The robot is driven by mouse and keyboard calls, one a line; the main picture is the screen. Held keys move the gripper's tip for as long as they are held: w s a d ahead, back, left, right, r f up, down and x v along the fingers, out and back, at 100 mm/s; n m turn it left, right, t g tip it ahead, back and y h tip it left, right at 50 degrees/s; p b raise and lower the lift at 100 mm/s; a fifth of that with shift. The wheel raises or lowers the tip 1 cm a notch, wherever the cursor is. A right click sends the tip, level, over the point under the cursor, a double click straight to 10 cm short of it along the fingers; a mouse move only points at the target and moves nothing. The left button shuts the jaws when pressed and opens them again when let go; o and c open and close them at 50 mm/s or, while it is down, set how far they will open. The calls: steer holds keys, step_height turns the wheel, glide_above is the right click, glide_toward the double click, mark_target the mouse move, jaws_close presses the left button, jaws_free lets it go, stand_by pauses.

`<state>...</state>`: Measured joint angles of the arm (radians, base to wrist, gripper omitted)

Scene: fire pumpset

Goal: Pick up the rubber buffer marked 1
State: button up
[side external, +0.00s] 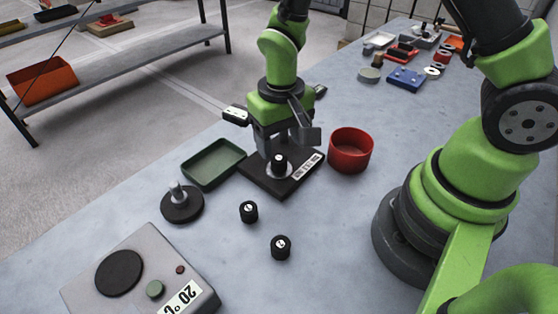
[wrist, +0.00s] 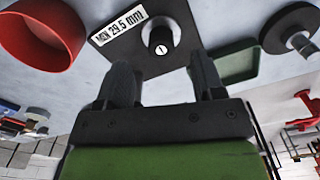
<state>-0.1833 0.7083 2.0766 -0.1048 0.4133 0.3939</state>
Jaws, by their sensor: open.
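A small black rubber buffer (wrist: 160,40) with a white mark that looks like 1 stands upright on a dark plate (wrist: 108,62) in the wrist view. The plate's label reads MIN 29.5 mm. In the side external view this buffer (side external: 280,160) sits on a light round seat on the plate (side external: 258,178). My gripper (side external: 281,142) is open just above and around the buffer's area. In the wrist view the gripper (wrist: 162,72) has its two fingers apart, with the buffer lying beyond the gap between them. I cannot tell whether the fingers touch it.
Two other black buffers (side external: 249,211) (side external: 281,247) stand on the table in front, their marks too small to read. A green tray (side external: 213,163), a black disc with a post (side external: 182,205), a red bowl (side external: 350,150) and a grey device (side external: 140,275) stand around.

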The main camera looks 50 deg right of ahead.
mark_target(279, 157)
steer(key=shift+w+f, duration=0.15)
steer(key=shift+f, duration=1.25)
steer(key=shift+w+f, duration=0.15)
steer(key=shift+f, duration=1.2)
steer(key=c, duration=1)
steer(key=shift+c, duration=0.3)
steer(key=shift+r, duration=0.1)
